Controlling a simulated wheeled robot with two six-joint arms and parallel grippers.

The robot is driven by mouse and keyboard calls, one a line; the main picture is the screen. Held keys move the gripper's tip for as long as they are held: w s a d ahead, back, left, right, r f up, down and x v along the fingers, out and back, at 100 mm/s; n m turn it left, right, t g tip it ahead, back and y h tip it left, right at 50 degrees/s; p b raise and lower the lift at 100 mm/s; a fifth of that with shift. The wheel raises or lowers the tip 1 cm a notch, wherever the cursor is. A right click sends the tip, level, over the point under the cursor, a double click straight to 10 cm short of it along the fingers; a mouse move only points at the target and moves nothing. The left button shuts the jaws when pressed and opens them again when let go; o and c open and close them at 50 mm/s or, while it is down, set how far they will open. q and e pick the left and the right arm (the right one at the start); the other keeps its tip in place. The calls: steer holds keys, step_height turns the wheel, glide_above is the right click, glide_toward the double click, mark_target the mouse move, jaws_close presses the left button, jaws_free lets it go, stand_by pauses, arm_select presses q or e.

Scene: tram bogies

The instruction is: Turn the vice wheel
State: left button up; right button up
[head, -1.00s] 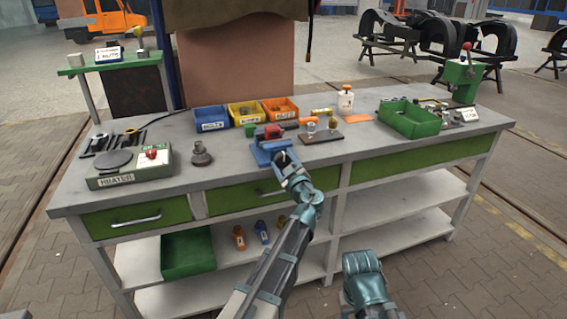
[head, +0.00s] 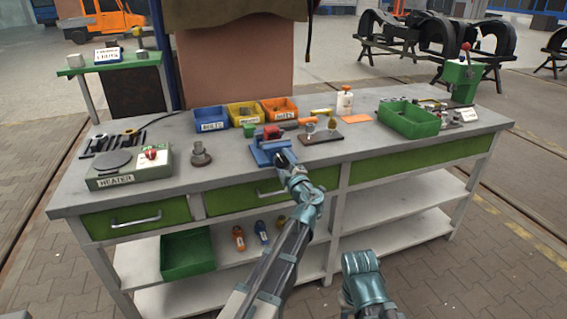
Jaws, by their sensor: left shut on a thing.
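A blue vice (head: 266,152) is fixed at the front edge of the grey workbench (head: 225,184), with a red part (head: 271,132) at its top. My left gripper (head: 283,160) is at the front of the vice, where the vice wheel sits, and is shut on it. The wheel itself is mostly hidden behind the gripper. My right arm (head: 364,280) shows low at the bottom, in front of the bench; its gripper fingers do not show.
Blue, yellow and orange bins (head: 246,114) stand behind the vice. A heater (head: 128,168) and a dark knob-like part (head: 201,154) are to its left. A brown block (head: 318,138) with small parts is close on its right. A green crate (head: 408,118) stands farther right.

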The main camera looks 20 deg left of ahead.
arm_select(q)
steer(key=shift+s+f, duration=0.1)
stand_by(0.3)
steer(key=o, duration=1.4)
